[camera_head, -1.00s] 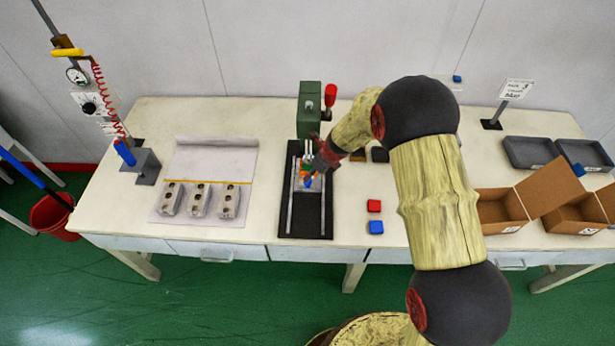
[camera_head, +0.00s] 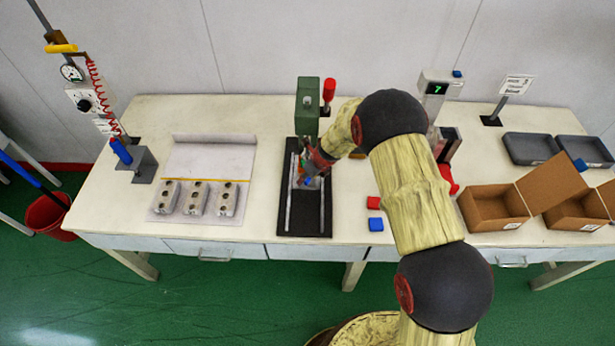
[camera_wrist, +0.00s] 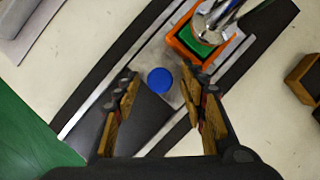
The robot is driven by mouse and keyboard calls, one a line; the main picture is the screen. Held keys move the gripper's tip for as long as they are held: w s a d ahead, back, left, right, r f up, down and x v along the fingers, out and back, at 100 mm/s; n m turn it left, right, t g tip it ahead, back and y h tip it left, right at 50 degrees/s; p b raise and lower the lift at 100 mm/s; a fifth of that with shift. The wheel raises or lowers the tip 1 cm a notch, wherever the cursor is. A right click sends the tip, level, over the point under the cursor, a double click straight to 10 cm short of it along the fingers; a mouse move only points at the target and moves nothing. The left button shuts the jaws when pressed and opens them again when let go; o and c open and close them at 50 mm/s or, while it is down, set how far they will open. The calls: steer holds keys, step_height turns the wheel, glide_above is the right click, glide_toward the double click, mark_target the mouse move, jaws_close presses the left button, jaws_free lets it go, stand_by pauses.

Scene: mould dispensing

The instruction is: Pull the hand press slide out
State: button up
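The hand press has a green body (camera_head: 307,105) and a black base with light rails (camera_head: 300,225). In the wrist view, its grey slide plate (camera_wrist: 150,58) lies between the rails and carries a round blue knob (camera_wrist: 160,80). An orange mould with a green inside (camera_wrist: 190,45) sits on the plate, partly hidden by the metal press ram (camera_wrist: 215,14). My gripper (camera_wrist: 160,92) is open, with its fingertips on either side of the knob and visible gaps to both. In the head view, my gripper (camera_head: 314,164) is low over the base and partly hides the slide.
Several grey moulds (camera_head: 198,199) lie on a white sheet left of the press. A display device (camera_head: 436,92), cardboard boxes (camera_head: 494,210) and dark trays (camera_head: 530,148) stand further right. The press's red-topped handle (camera_head: 328,90) stands behind.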

steer(key=shift+c, duration=1.2)
steer(key=c, duration=0.8)
jaws_close()
